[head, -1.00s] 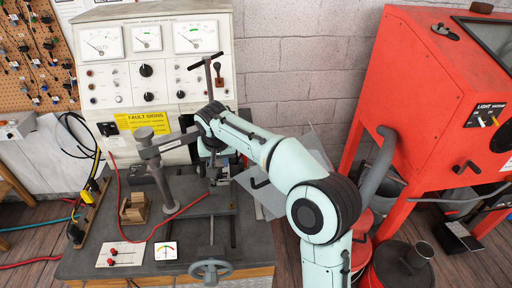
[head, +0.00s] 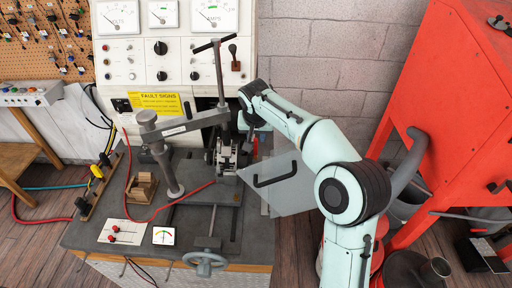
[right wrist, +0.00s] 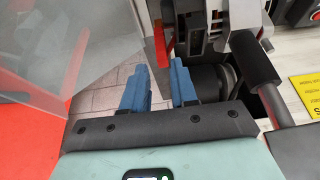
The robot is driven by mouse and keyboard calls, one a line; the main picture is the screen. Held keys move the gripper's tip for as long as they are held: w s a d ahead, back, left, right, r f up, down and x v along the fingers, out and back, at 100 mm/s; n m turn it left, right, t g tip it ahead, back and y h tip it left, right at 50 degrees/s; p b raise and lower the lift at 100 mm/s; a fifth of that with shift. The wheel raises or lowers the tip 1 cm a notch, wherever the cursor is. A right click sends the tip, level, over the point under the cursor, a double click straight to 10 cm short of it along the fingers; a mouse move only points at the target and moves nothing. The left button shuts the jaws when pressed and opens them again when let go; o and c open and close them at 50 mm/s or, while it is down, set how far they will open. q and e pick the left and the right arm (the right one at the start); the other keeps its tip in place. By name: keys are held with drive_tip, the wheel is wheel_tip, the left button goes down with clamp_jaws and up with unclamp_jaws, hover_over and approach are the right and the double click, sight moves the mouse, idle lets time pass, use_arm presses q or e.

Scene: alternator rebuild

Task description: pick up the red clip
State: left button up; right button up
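A red cable (head: 187,195) lies across the bench top and ends near the clamped alternator (head: 228,157). I cannot make out a clip at that end. A narrow red-orange piece stands beside the alternator and also shows in the right wrist view (right wrist: 159,46); I cannot tell whether it is the red clip. My right gripper (head: 250,122) is just right of the T-handled post, beside the alternator, and small in the head view. In the right wrist view, its blue fingers (right wrist: 160,88) are apart with nothing between them. My left gripper is not in view.
The test bench (head: 90,235) carries a clamp post (head: 160,160), a wooden block (head: 141,189) and a handwheel (head: 205,262). A clear hinged guard (head: 285,185) stands right of the alternator. A red blast cabinet (head: 440,100) is at the right.

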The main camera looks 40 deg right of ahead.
sight(256, 140)
drive_tip(key=x, duration=0.7)
drive_tip(key=shift+w, duration=0.35)
drive_tip(key=c, duration=0.4)
